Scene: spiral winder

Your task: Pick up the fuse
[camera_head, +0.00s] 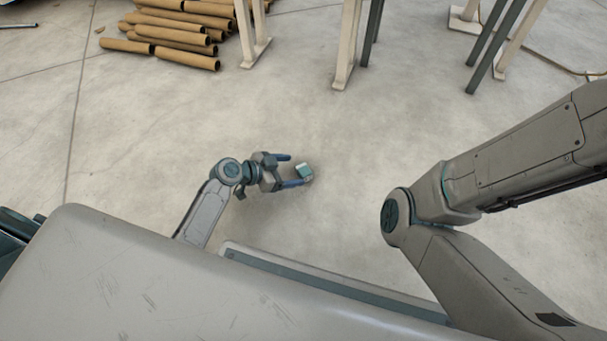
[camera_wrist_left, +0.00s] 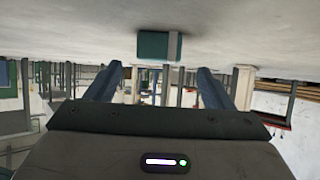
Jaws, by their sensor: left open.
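The fuse (camera_head: 304,171) is a small teal block with a pale part, near the middle of the head view, and seems to rest on the concrete floor. My left gripper (camera_head: 291,170) is open, with its blue fingers pointing right. The fuse is at the fingertips, close to the lower finger; I cannot tell whether they touch. In the left wrist view the fuse (camera_wrist_left: 158,46) shows teal with a pale right end, against the floor at the top, beyond the open fingers (camera_wrist_left: 158,82) and centred sideways between them. My right gripper is out of view.
Brown cardboard tubes (camera_head: 170,35) lie piled at the top left. Pale stand legs (camera_head: 347,45) rise at the top middle, and more legs (camera_head: 505,45) stand at the top right. A thin cable (camera_head: 560,65) lies at right. The floor around the fuse is clear.

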